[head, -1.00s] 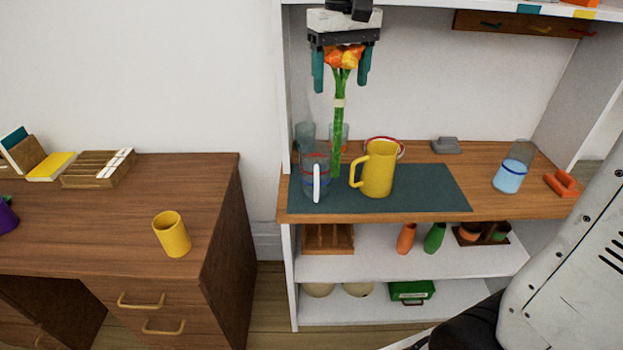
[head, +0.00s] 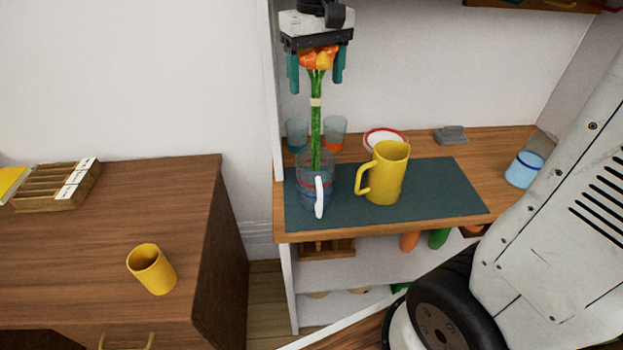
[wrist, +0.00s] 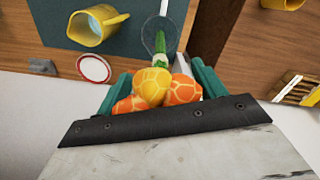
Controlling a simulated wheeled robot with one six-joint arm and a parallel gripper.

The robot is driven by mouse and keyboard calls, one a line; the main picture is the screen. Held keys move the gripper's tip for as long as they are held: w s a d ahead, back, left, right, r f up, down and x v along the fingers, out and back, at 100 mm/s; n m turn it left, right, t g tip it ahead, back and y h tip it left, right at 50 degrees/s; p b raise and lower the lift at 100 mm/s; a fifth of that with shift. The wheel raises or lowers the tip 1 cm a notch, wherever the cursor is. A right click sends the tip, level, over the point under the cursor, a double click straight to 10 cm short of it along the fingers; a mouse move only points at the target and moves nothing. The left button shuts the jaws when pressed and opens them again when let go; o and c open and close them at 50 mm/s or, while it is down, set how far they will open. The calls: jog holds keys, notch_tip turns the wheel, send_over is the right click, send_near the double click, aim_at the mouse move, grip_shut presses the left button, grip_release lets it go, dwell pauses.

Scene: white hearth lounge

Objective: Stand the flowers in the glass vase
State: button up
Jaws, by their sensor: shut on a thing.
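My gripper (head: 317,82) is shut on the flowers (head: 316,122), orange and yellow blooms on tied green stems. They hang upright, blooms between my fingers. The stem ends overlap a clear glass vessel (head: 304,190) with red and blue bands and a white handle, on the dark mat (head: 440,190). I cannot tell whether the tips are inside its rim or in front. In the wrist view the blooms (wrist: 152,86) hide part of the stems, which point toward the glass (wrist: 153,40).
A yellow jug (head: 388,175) stands just right of the banded glass. Two tumblers (head: 297,134) (head: 335,133) and a red-rimmed white dish (head: 384,140) are behind. The shelf's side panel (head: 270,130) is close on the left. The mat's right part is clear.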

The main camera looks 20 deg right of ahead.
notch_tip(320, 180, down, 10)
dwell(0.5)
jog(key=o, duration=1.3)
notch_tip(320, 180, up, 12)
jog(key=shift+r, duration=0.1)
jog(key=shift+m+t, duration=0.4)
jog(key=shift+t, duration=0.3)
jog(key=s+d+f, duration=0.1)
jog(key=s+f, duration=0.1)
jog(key=s, duration=0.5)
jog(key=s+d+f, duration=0.1)
jog(key=s+f, duration=0.1)
jog(key=s, duration=0.5)
jog(key=s+d+f, duration=0.1)
jog(key=s+f, duration=0.1)
jog(key=s, duration=0.6)
jog(key=shift+d+f, duration=0.1)
jog(key=shift+f, duration=0.2)
